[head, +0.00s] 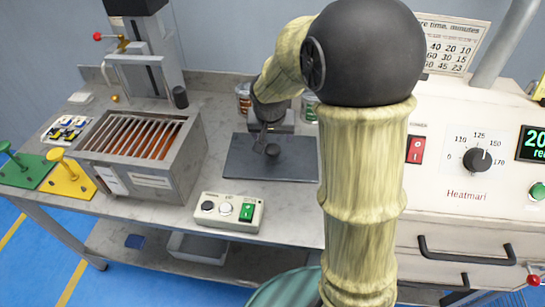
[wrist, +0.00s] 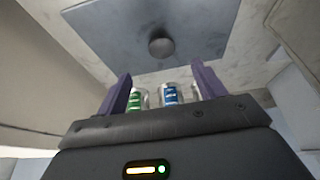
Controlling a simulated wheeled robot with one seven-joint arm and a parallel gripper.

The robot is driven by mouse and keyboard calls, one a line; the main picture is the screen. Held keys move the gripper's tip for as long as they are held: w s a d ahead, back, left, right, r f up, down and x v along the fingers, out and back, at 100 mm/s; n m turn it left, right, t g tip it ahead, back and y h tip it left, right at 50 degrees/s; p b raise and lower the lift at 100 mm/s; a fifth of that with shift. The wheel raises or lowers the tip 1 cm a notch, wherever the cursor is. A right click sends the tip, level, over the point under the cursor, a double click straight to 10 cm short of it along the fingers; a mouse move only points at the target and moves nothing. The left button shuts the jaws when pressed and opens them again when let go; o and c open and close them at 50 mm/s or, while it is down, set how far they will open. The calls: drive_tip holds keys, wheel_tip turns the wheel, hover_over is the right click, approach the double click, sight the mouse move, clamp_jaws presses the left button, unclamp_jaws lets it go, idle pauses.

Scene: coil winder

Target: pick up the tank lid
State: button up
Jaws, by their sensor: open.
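The tank lid (head: 245,165) is a flat dark grey square plate with a round dark knob (head: 273,151) in its middle. It lies on the workbench in the head view, right of the heated tank with orange-brown slots (head: 150,140). In the wrist view the lid (wrist: 105,30) fills the upper middle, with its knob (wrist: 161,46) beyond the fingertips. My gripper (wrist: 161,70) is open, with two purple fingers apart and nothing between them at the knob. In the head view my gripper is small and partly covered by my arm, over the lid's back part.
A control box (head: 228,211) with buttons stands in front of the lid. Cans (head: 243,97) stand behind it, and a green can (wrist: 136,98) and blue can (wrist: 171,94) show between my fingers. A white oven (head: 468,205) stands at the right. Yellow (head: 70,183) and green stands are at the left.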

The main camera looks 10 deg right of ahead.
hover_over(272, 149)
drive_tip(key=s, duration=0.2)
wheel_tip(272, 149, down, 5)
drive_tip(key=shift+s+a+r+b, duration=0.1)
drive_tip(key=shift+a+r+b, duration=0.1)
drive_tip(key=shift+b, duration=0.1)
drive_tip(key=b+x, duration=0.1)
drive_tip(key=x, duration=0.4)
drive_tip(key=shift+a+f, duration=0.1)
drive_tip(key=shift+f, duration=0.05)
drive_tip(key=shift+c, duration=0.2)
drive_tip(key=c, duration=1.3)
drive_tip(key=shift+c, duration=0.2)
drive_tip(key=shift+r, duration=0.2)
wheel_tip(272, 149, up, 10)
drive_tip(key=p, duration=0.2)
